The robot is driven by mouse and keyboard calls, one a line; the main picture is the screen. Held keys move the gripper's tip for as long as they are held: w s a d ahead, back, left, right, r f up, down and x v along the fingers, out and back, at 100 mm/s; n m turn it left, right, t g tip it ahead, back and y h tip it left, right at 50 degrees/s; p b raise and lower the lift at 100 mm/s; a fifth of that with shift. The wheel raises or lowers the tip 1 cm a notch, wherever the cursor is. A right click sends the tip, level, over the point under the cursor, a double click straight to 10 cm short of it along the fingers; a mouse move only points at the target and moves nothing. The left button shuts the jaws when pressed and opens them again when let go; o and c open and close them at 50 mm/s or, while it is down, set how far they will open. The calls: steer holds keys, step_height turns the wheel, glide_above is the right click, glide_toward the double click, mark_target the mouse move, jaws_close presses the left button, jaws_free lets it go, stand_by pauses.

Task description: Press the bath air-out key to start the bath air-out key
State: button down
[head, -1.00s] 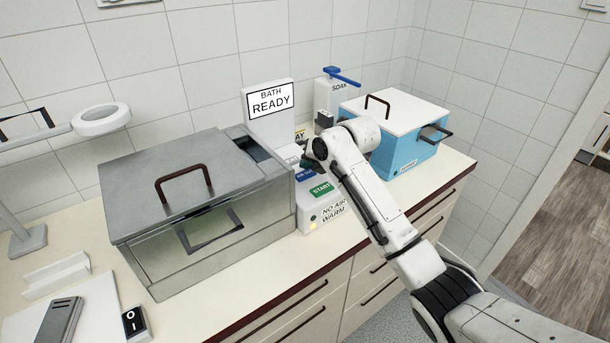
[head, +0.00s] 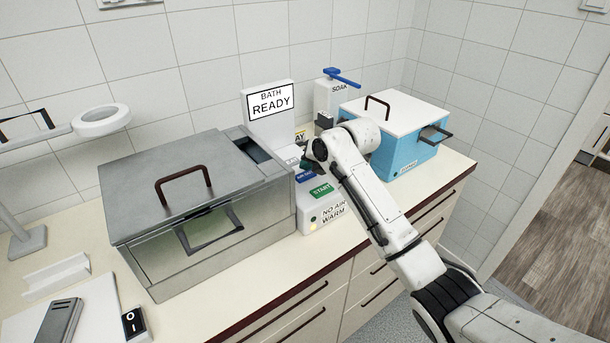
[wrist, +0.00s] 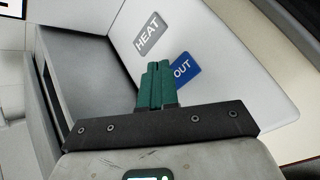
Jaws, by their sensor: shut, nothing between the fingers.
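The bath air-out key is a blue label-like key, partly reading "OUT" (wrist: 183,69) in the wrist view; in the head view the blue key (head: 306,176) is partly covered by my arm. My gripper (wrist: 157,68) shows green fingers held together, shut and empty, with the tips over or just beside the left edge of the blue key. I cannot tell whether they touch it. A grey "HEAT" key (wrist: 148,34) lies just beyond the fingertips. The bath control panel (head: 335,217) also carries a green START key (head: 321,190). The bath display (head: 269,102) reads "BATH READY".
The steel bath (head: 195,205) with a brown lid handle stands left of the panel. A blue box with a white lid (head: 405,150) stands behind and right of my arm. A dispenser marked "SOAK" (head: 335,95) stands at the back. The counter front (head: 255,305) is clear.

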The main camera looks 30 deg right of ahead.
mark_target(308, 176)
stand_by(0.7)
steer(key=shift+f+b, duration=0.4)
steer(key=shift+f+b, duration=0.35)
steer(key=shift+f, duration=0.1)
stand_by(0.6)
steer(key=shift+r, duration=0.1)
steer(key=shift+r+p, duration=0.55)
steer(key=shift+r, duration=0.2)
steer(key=shift+r+p, duration=1.55)
steer(key=shift+r, duration=1)
